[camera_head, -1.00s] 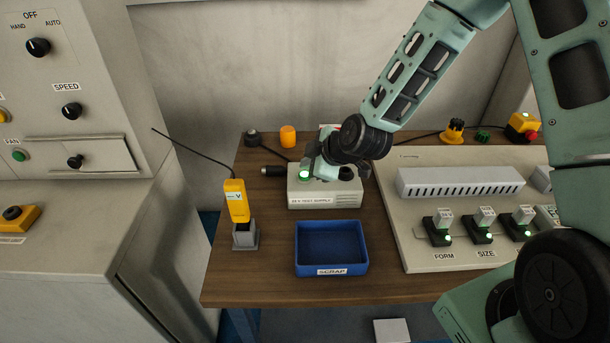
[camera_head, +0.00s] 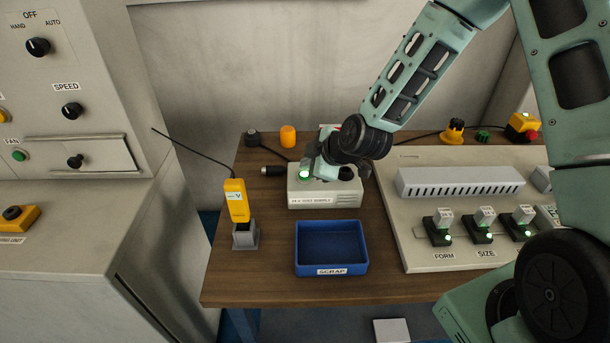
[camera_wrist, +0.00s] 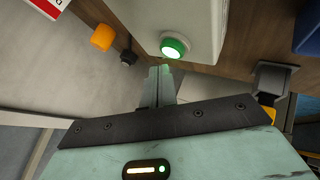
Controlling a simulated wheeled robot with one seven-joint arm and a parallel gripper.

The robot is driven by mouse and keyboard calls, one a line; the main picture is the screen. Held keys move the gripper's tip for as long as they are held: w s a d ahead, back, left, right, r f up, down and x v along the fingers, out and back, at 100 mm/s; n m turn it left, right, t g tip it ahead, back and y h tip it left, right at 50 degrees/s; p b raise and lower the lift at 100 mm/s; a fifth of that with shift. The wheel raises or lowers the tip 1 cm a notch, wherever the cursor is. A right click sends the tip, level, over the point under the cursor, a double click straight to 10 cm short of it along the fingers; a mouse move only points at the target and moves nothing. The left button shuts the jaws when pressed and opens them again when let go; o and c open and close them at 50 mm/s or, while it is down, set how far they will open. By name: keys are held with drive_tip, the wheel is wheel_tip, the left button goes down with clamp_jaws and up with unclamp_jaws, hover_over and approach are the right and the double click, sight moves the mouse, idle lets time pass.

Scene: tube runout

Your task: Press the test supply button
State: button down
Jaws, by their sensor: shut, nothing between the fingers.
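The test supply (camera_head: 325,188) is a pale grey box with a labelled front, standing on the wooden table. Its green button (camera_head: 304,174) is lit, on the left part of the box's top. In the wrist view the button (camera_wrist: 174,47) glows green with a bright white-green centre. My gripper (camera_wrist: 161,70) is shut and empty. Its fingertips are close beside the button; I cannot tell whether they touch it. In the head view my wrist is over the box and hides part of its top.
A blue scrap tray (camera_head: 332,271) lies in front of the box. A yellow meter (camera_head: 236,200) stands in a grey holder (camera_head: 245,236) to the left. A panel with several lit switches (camera_head: 430,263) fills the right. An orange cylinder (camera_head: 288,136) is behind the box.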

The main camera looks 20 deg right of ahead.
drive_tip(key=shift+f+b, duration=0.35)
drive_tip(key=shift+f, duration=0.1)
drive_tip(key=shift+f+b, duration=0.45)
idle(0.5)
drive_tip(key=shift+r, duration=0.1)
drive_tip(key=shift+r+p, duration=0.65)
drive_tip(key=shift+r, duration=0.2)
wheel_tip(320, 180, up, 6)
drive_tip(key=p, duration=0.4)
idle(0.5)
